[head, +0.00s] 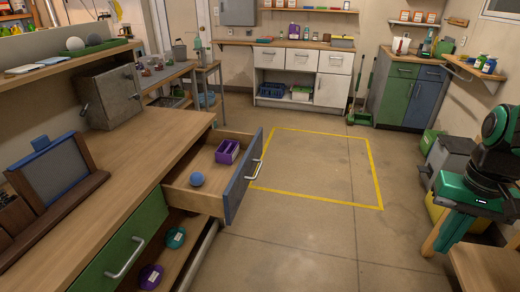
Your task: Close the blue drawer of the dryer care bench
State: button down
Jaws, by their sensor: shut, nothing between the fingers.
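The blue drawer (243,179) is pulled well out from the wooden-topped bench (125,172) on the left, and its silver bar handle faces right. Inside it lie a blue ball (197,179) and a purple divided box (228,151). My gripper (450,238) is at the right edge, green, pointing down and far from the drawer. It is shut and empty, touching nothing that I can see. Part of my arm is cut off by the frame.
A green drawer front (122,250) is beside the blue drawer, nearer me. Below are a teal roll (175,238) and a purple roll (151,276). Clear floor with a yellow outline (372,168) lies right of the drawer. A wooden stand (480,268) is beneath my gripper.

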aim_at(224, 187)
jog(key=u, duration=0.05)
jog(key=i, duration=1)
jog(key=z, duration=0.05)
